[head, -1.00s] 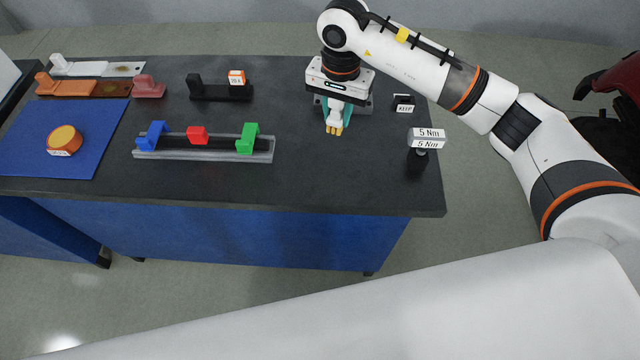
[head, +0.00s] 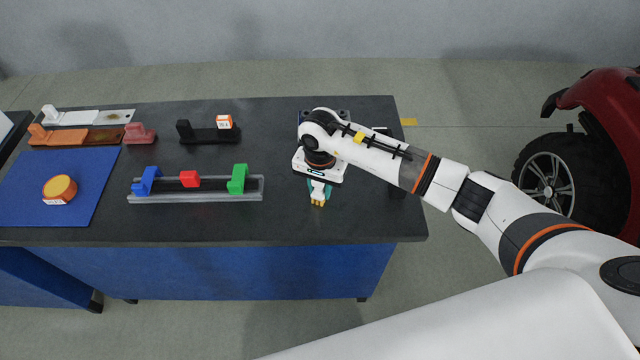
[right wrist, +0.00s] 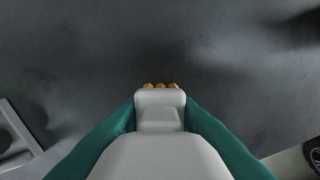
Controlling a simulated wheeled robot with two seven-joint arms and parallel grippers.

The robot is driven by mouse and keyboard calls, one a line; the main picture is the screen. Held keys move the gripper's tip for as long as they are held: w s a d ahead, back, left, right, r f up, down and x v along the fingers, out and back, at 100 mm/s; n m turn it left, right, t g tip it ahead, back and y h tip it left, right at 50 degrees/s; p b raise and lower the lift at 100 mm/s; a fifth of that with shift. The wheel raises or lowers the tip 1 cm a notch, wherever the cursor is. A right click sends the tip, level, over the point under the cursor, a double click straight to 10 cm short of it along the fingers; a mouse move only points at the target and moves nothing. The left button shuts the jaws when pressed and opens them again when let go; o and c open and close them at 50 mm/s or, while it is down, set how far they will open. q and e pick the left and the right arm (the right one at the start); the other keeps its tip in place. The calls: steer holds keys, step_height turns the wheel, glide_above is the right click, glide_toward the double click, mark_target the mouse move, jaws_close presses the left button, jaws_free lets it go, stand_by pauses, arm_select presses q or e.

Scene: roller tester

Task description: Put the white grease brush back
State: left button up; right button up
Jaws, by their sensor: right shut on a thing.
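The white grease brush (right wrist: 160,150) is held between the teal fingers of my right gripper (head: 318,190). In the right wrist view its white body fills the lower middle, and its yellow-orange bristles (right wrist: 161,86) point away from the camera. In the head view the bristles (head: 317,203) show below the gripper, over the dark bench top; I cannot tell whether they touch it. A white tray (head: 80,117) with an upright block at its left end and a brownish patch at its right end lies at the back left. My left gripper is not in view.
An orange tray (head: 58,138) and a red block (head: 139,134) lie before the white tray. A blue mat (head: 95,180) carries an orange round tin (head: 60,189). A grey rail (head: 200,197) with coloured blocks lies left of my gripper. A black holder (head: 212,136) stands behind it.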

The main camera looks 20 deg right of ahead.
steer(key=shift+f, duration=0.15)
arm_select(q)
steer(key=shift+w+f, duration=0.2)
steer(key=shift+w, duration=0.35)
arm_select(e)
steer(key=o, duration=1)
steer(key=shift+c, duration=0.2)
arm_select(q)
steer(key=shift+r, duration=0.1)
arm_select(e)
steer(key=shift+r, duration=0.35)
step_height(320, 180, up, 11)
steer(key=shift+f+b, duration=0.2)
steer(key=shift+b, duration=1)
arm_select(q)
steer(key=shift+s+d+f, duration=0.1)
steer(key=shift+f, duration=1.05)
arm_select(e)
steer(key=shift+r, duration=0.6)
